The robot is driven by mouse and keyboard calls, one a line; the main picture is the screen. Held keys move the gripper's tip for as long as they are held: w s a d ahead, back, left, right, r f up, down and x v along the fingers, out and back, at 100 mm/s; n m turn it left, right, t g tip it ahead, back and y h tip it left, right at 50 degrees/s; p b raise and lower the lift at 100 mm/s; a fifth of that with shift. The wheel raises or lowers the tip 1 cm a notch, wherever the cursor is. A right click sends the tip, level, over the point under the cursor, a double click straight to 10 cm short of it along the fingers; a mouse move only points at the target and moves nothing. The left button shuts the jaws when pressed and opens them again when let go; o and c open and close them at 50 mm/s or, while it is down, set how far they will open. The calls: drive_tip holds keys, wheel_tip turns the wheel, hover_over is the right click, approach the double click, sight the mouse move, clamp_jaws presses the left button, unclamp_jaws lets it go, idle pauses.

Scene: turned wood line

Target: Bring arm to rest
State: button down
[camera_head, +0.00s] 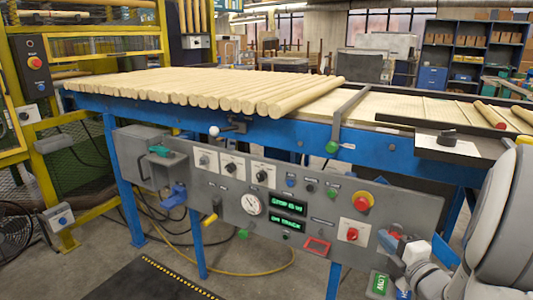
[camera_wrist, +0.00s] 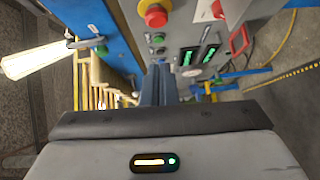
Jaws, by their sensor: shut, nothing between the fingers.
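My arm (camera_head: 506,225) shows at the right edge of the head view, bent in front of the panel's right end. My gripper (camera_wrist: 159,72) shows in the wrist view as two dark fingers pressed together with nothing between them. It is apart from the grey control panel (camera_head: 277,250), which stands beyond the fingers. In the head view the gripper is hard to make out at the lower right.
Turned wood rods (camera_head: 215,88) lie in a row on the blue-framed table (camera_head: 290,130). The panel carries a red knob on yellow (camera_head: 362,202), switches, a gauge (camera_head: 252,204) and green displays. A yellow guard frame (camera_head: 85,125) stands left. Floor in front holds a dark mat (camera_head: 130,283).

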drive_tip(key=a+r+m+g+h+p, duration=0.3)
drive_tip(key=r+m+g+h+p, duration=0.3)
drive_tip(key=r+m+p, duration=0.65)
drive_tip(key=s+a+r+m+g+y+p, duration=0.3)
drive_tip(key=s+a+r+m+g+p, duration=0.3)
drive_tip(key=s+a+r+p, duration=0.5)
drive_tip(key=s+a+g+p, duration=0.1)
drive_tip(key=s+a+g, duration=0.1)
drive_tip(key=s+a, duration=0.2)
drive_tip(key=shift+r+m+g+p, duration=0.15)
drive_tip(key=shift+m+g+p, duration=0.15)
drive_tip(key=shift+m+p, duration=0.1)
drive_tip(key=shift+s, duration=0.1)
